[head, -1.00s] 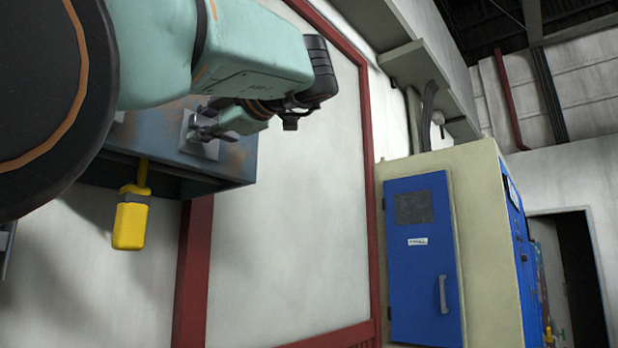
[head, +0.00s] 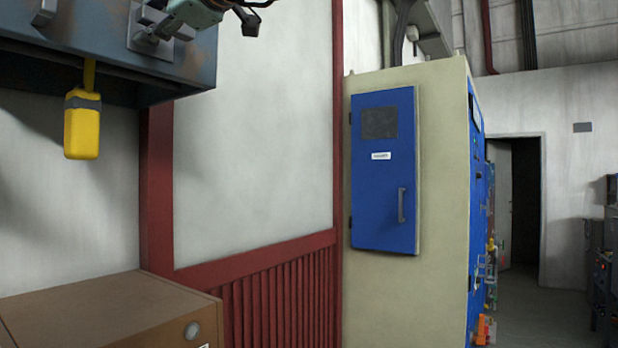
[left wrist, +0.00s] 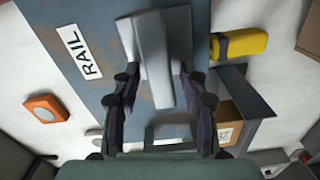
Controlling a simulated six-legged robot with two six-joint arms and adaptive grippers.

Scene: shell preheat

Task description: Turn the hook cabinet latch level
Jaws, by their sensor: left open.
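The blue-grey hook cabinet (head: 110,62) hangs on the wall at the upper left of the head view. Its latch, a grey lever on a light plate, shows large in the left wrist view (left wrist: 153,62). The lever looks somewhat tilted against the line of the RAIL label (left wrist: 79,53). My left gripper (left wrist: 157,85) is open, with one finger on each side of the lever; I cannot tell whether they touch it. In the head view the left gripper (head: 152,36) is at the latch plate, partly cut off by the top edge.
A yellow block (head: 82,125) hangs below the cabinet. A brown box (head: 120,315) stands at the lower left. A beige cabinet with a blue door (head: 383,205) stands right of a red wall frame. An orange-framed object (left wrist: 46,108) shows in the left wrist view.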

